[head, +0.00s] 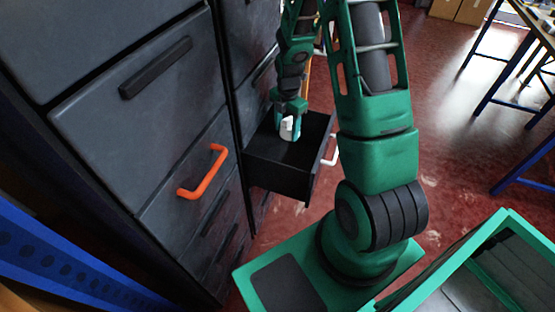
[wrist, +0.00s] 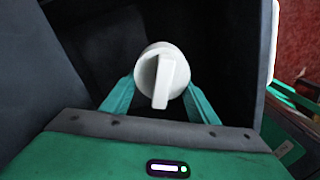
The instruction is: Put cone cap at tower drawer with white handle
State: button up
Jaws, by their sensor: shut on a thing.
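The cone cap is a small white piece (head: 287,128), held over the open drawer in the head view. It also shows in the wrist view as a white round piece with a flat raised bar (wrist: 162,75). My gripper (head: 288,126) is shut on it, with one green finger on each side in the wrist view (wrist: 160,98). The open drawer (head: 280,178) is dark and pulled out of the tower, with a white handle (head: 331,150) on its front. The cap is at or just inside the drawer's opening; whether it touches the drawer floor I cannot tell.
A closed drawer with an orange handle (head: 203,172) is in the nearer dark cabinet at left. A black handle (head: 156,68) sits above it. Blue-legged tables (head: 500,105) and cardboard boxes (head: 458,9) stand at the right and back. Red floor (head: 450,150) lies open between.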

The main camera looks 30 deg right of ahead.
send_near(287, 160)
jog(key=s, duration=0.1)
jog(key=a, duration=0.1)
jog(key=s+a, duration=0.1)
jog(key=shift+s+f, duration=0.25)
jog(key=shift+s, duration=0.05)
jog(key=shift+f, duration=2.65)
jog(key=shift+f+n, duration=0.1)
jog(key=shift+n, duration=0.2)
jog(key=o, duration=1.1)
